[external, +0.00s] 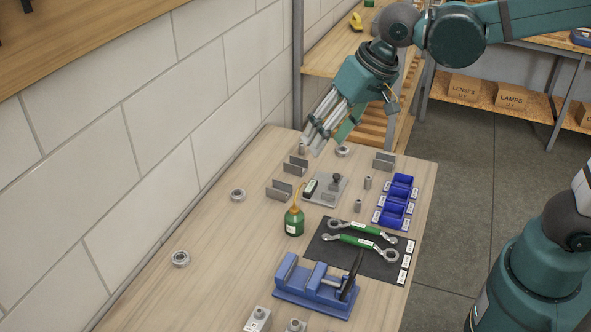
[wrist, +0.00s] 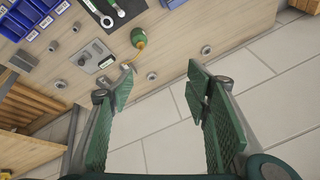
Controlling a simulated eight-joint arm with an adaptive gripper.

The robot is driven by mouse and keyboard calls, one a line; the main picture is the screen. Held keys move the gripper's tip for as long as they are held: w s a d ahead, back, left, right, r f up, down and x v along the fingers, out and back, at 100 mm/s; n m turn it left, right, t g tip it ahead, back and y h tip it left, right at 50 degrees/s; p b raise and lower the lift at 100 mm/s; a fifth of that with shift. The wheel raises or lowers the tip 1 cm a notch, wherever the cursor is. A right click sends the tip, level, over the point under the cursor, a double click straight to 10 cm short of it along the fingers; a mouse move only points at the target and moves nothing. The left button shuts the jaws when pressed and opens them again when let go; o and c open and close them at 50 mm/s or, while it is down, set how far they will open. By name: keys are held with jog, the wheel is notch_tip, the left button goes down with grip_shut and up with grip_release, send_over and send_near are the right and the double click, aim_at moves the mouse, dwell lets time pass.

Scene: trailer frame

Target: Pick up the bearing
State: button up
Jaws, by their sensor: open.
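Three ring-shaped metal bearings lie apart on the wooden workbench (external: 219,236). One bearing (external: 237,195) is near the wall at mid-bench, another bearing (external: 180,259) is nearer the camera, and a third bearing (external: 343,151) is at the far end. Which one the task means, I cannot tell. My gripper (external: 325,138) is open and empty above the far end of the bench. In the wrist view, its spread fingers (wrist: 162,76) frame the bench's wall-side edge, with a small round ring (wrist: 151,75) between the fingertips in the picture.
Metal brackets (external: 279,190), a grey plate (external: 327,190), a green oil can (external: 294,222), blue bins (external: 397,198), a dark mat with wrenches (external: 330,247) and a blue vise (external: 315,289) crowd the bench. A block wall (external: 130,130) runs along its left side. Bare wood lies around the two nearer bearings.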

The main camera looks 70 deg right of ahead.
jog(key=w+a+f+m+g, duration=0.15)
jog(key=w+a+m, duration=0.25)
jog(key=w, duration=0.7)
jog(key=m+g, duration=0.3)
jog(key=m, duration=0.6)
send_over(179, 254)
notch_tip(179, 254, down, 26)
jog(key=shift+s+a+f+m, duration=0.3)
jog(key=shift+a+f, duration=0.05)
jog(key=shift+a, duration=0.1)
jog(key=shift+f, duration=0.1)
jog(key=shift+f, duration=1.2)
jog(key=shift+f, duration=0.1)
jog(key=shift+s+f+p, duration=0.2)
jog(key=shift+f+p, duration=0.2)
jog(key=shift+f, duration=2.1)
